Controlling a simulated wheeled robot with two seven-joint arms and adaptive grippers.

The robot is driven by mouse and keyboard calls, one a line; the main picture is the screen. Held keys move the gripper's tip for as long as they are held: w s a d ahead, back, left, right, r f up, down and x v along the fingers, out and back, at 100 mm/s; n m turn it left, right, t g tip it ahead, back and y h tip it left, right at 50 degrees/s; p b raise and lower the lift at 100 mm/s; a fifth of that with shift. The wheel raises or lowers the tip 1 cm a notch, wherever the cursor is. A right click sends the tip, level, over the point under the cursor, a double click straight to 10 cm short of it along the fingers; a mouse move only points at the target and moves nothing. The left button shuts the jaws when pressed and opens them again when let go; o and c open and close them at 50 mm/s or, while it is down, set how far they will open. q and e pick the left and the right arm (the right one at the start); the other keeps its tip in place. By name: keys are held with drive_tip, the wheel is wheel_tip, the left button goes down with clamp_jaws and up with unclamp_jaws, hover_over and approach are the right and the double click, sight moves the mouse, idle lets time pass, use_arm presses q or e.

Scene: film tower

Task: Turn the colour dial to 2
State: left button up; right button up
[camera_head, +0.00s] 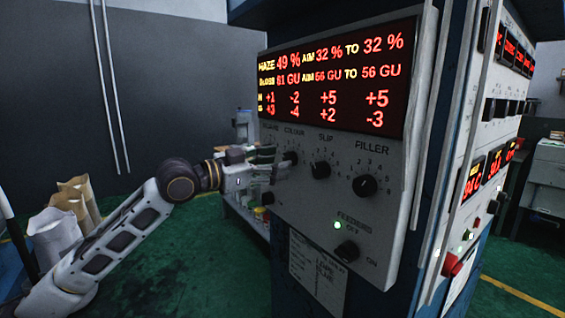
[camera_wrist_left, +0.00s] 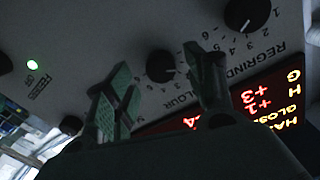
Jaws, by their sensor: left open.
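The colour dial (camera_head: 290,157) is a black knob on the grey control panel (camera_head: 300,210), under the label COLOUR. In the left wrist view, which shows the panel upside down, the dial (camera_wrist_left: 160,66) appears between my two fingers, with a pale pointer mark towards the right. I cannot read which number it points to. My left gripper (camera_head: 272,165) is open in front of the panel, beside the dial; its fingers (camera_wrist_left: 162,92) are spread. I cannot tell whether they touch the knob. The gripper hides the regrind dial in the head view. My right gripper is out of view.
The regrind dial (camera_wrist_left: 247,13) shows in the wrist view. The slip dial (camera_head: 320,170) and filler dial (camera_head: 365,186) are to the right. A feeding switch (camera_head: 347,251) and green lamp (camera_head: 337,225) are below. A red-lit display (camera_head: 335,80) is above. Sacks (camera_head: 55,240) stand left.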

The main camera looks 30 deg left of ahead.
use_arm(q)
drive_tip(key=shift+x, duration=1.35)
drive_tip(key=shift+c, duration=0.5)
drive_tip(key=c, duration=0.9)
